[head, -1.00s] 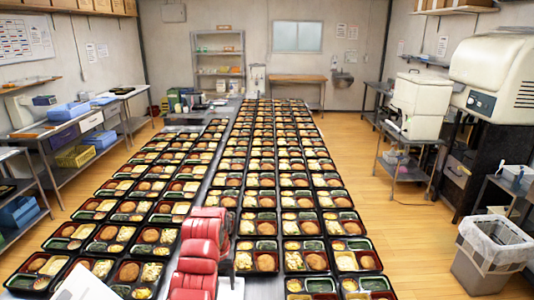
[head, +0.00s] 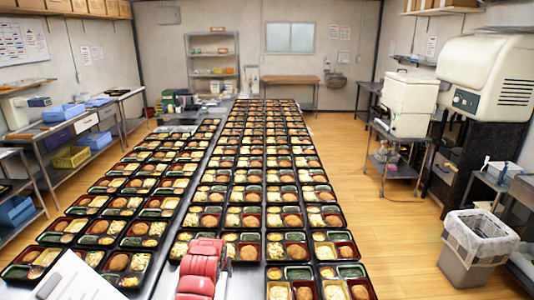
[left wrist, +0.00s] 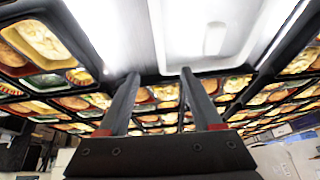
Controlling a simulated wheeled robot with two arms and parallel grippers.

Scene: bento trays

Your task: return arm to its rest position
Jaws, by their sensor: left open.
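Bento trays (left wrist: 72,90) lie beyond the fingertips, beside a bright white surface. My right gripper is not in view.
Long rows of filled black bento trays (head: 246,230) cover the table, with a bare metal strip (head: 185,215) between blocks. A white flat piece (head: 78,280) is at bottom left. A bin (head: 478,245) stands right. Open floor (head: 370,190) lies right of the table.

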